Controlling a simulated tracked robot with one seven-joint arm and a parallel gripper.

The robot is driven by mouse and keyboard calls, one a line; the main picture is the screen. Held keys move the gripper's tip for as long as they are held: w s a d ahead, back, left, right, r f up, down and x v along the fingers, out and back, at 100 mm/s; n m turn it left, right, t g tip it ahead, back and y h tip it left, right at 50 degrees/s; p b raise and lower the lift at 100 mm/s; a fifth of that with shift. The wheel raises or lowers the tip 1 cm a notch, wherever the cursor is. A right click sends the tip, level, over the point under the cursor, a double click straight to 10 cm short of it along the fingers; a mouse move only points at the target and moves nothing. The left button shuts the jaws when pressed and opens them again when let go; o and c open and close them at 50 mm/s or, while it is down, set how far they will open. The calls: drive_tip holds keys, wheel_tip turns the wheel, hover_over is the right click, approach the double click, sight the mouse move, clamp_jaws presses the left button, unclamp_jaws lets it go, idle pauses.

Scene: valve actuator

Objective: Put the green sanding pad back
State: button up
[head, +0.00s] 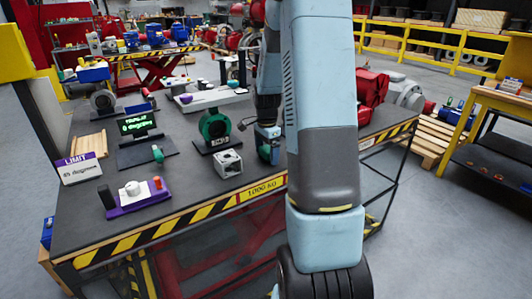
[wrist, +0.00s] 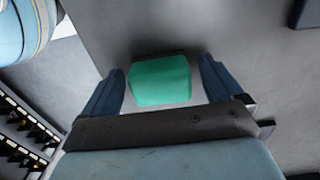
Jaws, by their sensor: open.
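The green sanding pad (wrist: 160,80) shows in the wrist view as a green block on a dark grey surface. It lies between the two blue fingers of my gripper (wrist: 165,84), with a gap on each side. My gripper is open and points down; in the head view it (head: 268,150) is low over the grey workbench (head: 190,185), right of the silver block. A purple tray (head: 140,205) with a white knob and an orange piece sits at the bench's front left.
A silver block (head: 228,163) and a green ring-shaped valve (head: 214,126) stand left of my gripper. A display reading degrees (head: 137,124), a small green piece (head: 157,153) and a LIMIT sign (head: 80,168) are further left. The bench's striped front edge (head: 200,213) is close.

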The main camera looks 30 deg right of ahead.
sight(267, 149)
wheel_tip(267, 149, up, 11)
drive_tip(key=s+a+r+n+t, duration=0.3)
drive_tip(key=s+a+r+n, duration=0.5)
drive_tip(key=s+a+r, duration=0.25)
drive_tip(key=s+a+r+n+t, duration=0.1)
drive_tip(key=s+a+n, duration=0.3)
drive_tip(key=s, duration=0.3)
drive_tip(key=s+a+r+n+t, duration=0.1)
drive_tip(key=s+a+n, duration=0.3)
drive_tip(key=s, duration=0.4)
drive_tip(key=shift+a+r+n+t, duration=0.15)
drive_tip(key=shift+r+n+t, duration=0.15)
drive_tip(key=shift+n, duration=0.5)
